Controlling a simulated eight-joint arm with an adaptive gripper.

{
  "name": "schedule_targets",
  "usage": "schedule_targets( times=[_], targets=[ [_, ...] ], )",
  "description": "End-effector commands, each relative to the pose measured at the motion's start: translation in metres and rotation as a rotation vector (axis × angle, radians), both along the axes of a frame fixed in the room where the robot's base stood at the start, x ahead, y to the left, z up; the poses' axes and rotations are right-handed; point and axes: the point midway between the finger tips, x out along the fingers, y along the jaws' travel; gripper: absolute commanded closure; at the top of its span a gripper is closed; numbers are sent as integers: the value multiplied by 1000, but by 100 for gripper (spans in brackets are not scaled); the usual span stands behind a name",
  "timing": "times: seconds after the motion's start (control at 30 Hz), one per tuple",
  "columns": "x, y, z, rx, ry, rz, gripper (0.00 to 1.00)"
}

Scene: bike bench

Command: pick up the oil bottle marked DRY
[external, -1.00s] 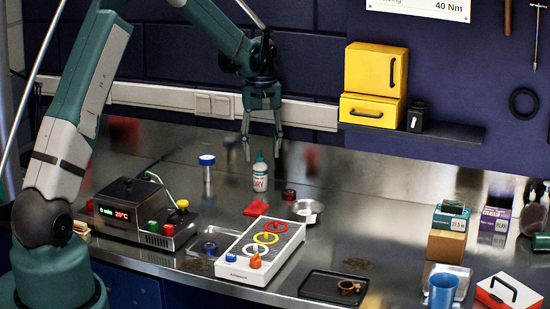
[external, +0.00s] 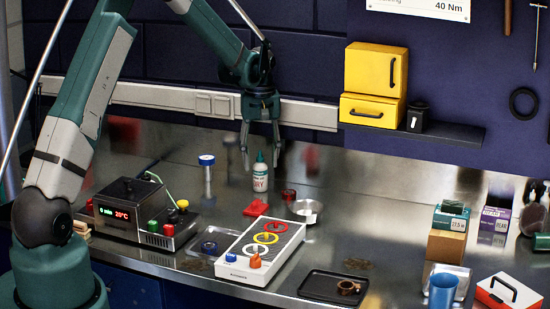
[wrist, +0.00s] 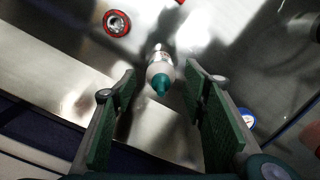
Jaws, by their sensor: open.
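The oil bottle (external: 260,178) is white with a teal cap and red lettering, of which "RY" shows in the external view. It stands upright on the metal bench near the back wall. My gripper (external: 260,166) hangs over it with fingers pointing down, its tips about level with the upper part of the bottle. In the wrist view the bottle (wrist: 160,73) is seen from above, cap toward me, between and a little beyond the fingertips of my open gripper (wrist: 160,80). The fingers look clear of the bottle.
A control box (external: 145,212) and a white ring board (external: 262,250) are nearer.

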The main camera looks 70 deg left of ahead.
Motion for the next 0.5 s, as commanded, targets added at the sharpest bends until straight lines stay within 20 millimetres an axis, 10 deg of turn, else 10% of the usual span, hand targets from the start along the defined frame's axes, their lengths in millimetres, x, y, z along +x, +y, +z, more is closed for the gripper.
schedule_targets(
  times=[0.5],
  targets=[
    [-1, -2, -17, 0, 0, 0, 57]
  ],
)
